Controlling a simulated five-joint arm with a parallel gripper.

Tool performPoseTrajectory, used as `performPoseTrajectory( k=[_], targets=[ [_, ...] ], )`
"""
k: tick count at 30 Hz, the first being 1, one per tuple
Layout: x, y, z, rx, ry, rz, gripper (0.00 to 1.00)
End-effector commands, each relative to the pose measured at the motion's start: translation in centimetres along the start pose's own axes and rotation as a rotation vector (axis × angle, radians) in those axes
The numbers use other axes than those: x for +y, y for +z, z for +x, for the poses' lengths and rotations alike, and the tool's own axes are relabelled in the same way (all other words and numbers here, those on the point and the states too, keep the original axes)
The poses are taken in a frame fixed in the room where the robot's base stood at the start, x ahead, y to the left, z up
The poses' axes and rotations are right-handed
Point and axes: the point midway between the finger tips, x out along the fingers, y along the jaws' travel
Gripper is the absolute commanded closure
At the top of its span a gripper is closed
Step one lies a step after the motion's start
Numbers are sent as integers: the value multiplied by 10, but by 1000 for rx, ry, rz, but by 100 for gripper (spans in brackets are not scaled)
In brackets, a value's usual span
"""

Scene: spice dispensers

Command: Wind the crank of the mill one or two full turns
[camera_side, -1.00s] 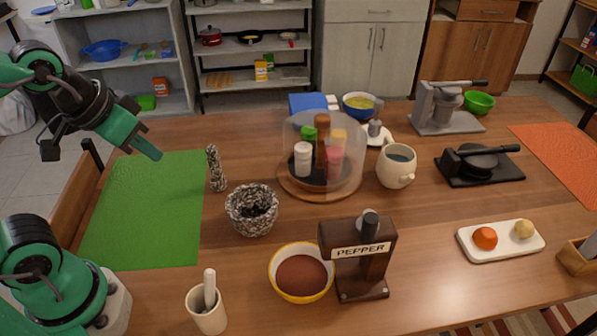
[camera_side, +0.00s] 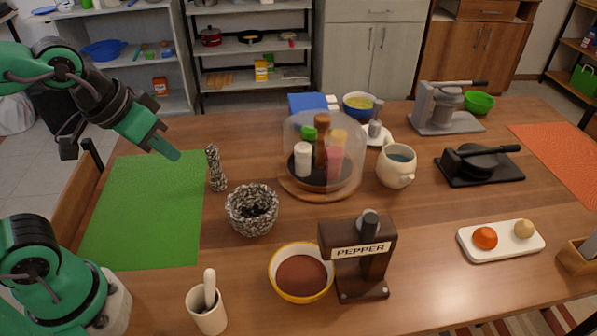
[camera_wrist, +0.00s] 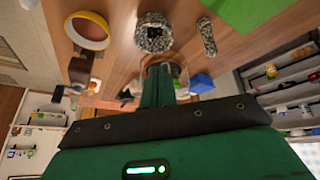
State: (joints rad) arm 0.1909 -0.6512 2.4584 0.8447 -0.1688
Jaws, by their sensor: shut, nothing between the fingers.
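The mill (camera_side: 361,255) is a dark brown stand with a white PEPPER label, upright near the front middle of the table in the side view. A dark grey rounded piece (camera_side: 369,222) shows on its top; I cannot make out the crank arm clearly. In the wrist view the mill (camera_wrist: 80,70) is small, left of my fingers. My gripper (camera_side: 173,154) is shut and empty, in the air above the green mat, well left of the mill. Its closed fingers (camera_wrist: 158,86) also show in the wrist view.
A yellow-rimmed bowl (camera_side: 301,272) of brown powder stands against the mill's left side. A clear cover (camera_side: 347,165) with bottles stands behind. The table right of the mill is free up to a white tray (camera_side: 500,241).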

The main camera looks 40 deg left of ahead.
Motion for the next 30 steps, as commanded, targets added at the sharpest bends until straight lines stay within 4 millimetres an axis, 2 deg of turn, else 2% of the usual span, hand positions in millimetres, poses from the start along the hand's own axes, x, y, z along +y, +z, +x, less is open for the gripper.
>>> performPoseTrajectory(
  k=[30],
  targets=[
    [5,-28,15,0,0,0,100]
  ],
)
